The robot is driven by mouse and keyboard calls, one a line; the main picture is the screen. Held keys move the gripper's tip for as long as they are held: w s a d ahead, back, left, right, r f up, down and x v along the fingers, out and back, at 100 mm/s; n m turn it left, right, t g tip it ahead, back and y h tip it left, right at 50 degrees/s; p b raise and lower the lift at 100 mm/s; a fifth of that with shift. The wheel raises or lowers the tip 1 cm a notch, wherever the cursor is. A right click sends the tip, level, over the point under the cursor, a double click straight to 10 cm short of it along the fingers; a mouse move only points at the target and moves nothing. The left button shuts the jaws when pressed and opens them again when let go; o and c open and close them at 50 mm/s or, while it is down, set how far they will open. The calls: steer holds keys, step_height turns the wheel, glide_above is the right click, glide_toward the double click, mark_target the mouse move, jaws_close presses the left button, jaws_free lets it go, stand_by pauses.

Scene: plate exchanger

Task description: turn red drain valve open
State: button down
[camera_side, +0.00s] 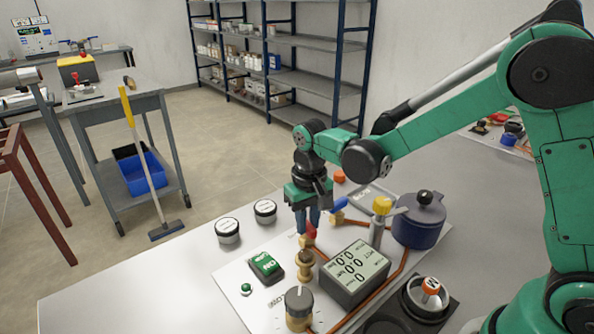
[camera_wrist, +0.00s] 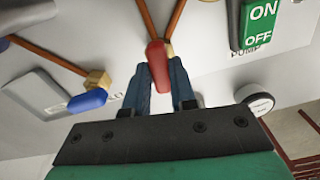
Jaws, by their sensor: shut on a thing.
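The red drain valve handle (camera_side: 311,231) sits on a brass fitting at the edge of the panel, below my gripper (camera_side: 308,222). In the wrist view the red handle (camera_wrist: 157,66) lies between the two blue-grey fingers of my gripper (camera_wrist: 160,80), which are shut on it. The handle runs roughly in line with the fingers in that view. A brass part (camera_wrist: 168,46) shows beside its far end, with copper pipes leading away. The rest of the valve body is mostly hidden by the handle and fingers.
A blue-handled valve (camera_side: 337,204) stands close to the right of my gripper; its blue handle (camera_wrist: 87,101) also shows in the wrist view. A display box (camera_side: 357,272), yellow-topped valve (camera_side: 382,206), blue pot (camera_side: 419,222) and green switch (camera_side: 266,265) stand nearby. The table's left part is mostly clear.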

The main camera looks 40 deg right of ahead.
mark_target(308, 223)
steer(key=shift+n, duration=0.9)
steer(key=c, duration=0.7)
jaws_free()
steer(key=shift+r, duration=2.85)
